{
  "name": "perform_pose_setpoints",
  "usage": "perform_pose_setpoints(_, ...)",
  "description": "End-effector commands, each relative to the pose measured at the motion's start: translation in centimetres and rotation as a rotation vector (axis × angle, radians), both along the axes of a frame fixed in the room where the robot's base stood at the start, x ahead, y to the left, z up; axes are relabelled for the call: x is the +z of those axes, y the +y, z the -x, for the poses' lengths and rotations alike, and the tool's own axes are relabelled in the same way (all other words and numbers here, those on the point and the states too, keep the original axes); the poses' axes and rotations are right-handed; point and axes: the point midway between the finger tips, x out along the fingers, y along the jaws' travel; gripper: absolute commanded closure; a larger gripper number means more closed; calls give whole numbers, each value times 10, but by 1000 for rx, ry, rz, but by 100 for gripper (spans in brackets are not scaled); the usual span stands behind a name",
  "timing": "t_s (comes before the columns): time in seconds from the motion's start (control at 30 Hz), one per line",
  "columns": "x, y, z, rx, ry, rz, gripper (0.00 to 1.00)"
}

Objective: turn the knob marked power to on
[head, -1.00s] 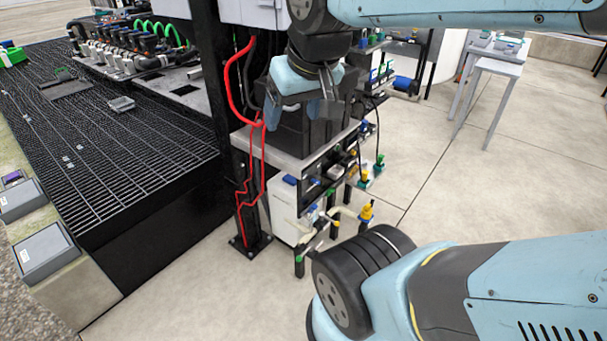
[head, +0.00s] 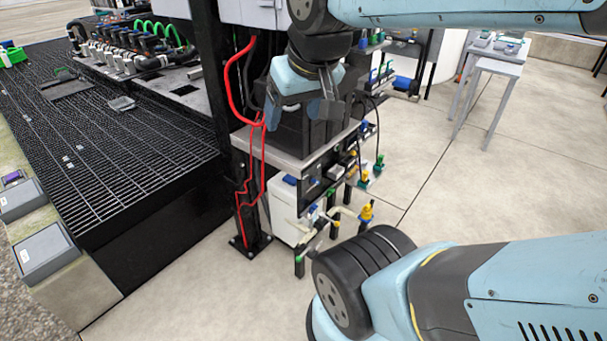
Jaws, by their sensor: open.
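My gripper (head: 302,114) hangs in the upper middle of the head view, pointing down, with its two light-blue and grey fingers apart and nothing visible between them. It is in front of a black box (head: 291,138) on a grey bench top (head: 283,160). A pale cabinet (head: 240,11) is above and behind it, at the top edge of the view. I cannot make out a knob marked power or its setting. My gripper and arm cover part of the box and the cabinet's right side.
Red hoses (head: 229,85) hang beside a black post (head: 208,60) left of the bench. Below are a white container (head: 286,210) and pipes with a yellow valve (head: 366,213). A black grating (head: 110,150) lies left. Open floor (head: 480,200) is at right, with a small table (head: 497,68) beyond.

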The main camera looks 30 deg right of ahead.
Motion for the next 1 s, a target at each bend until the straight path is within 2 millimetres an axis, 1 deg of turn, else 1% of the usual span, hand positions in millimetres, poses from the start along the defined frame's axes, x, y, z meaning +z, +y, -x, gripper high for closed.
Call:
perform_pose_setpoints(0.1, 0, 0, 0, 0, 0, 0, 26)
perform_pose_setpoints(0.27, -2, 0, -3, -6, 18, -8, 41)
perform_pose_setpoints(0.4, -13, 0, -14, -26, 88, -42, 54)
perform_pose_setpoints(0.47, -20, 0, -21, -39, 130, -66, 58)
perform_pose_setpoints(0.77, -59, -8, -56, -104, 330, -226, 58)
perform_pose_setpoints(1.0, -91, -20, -84, -162, 455, -387, 58)
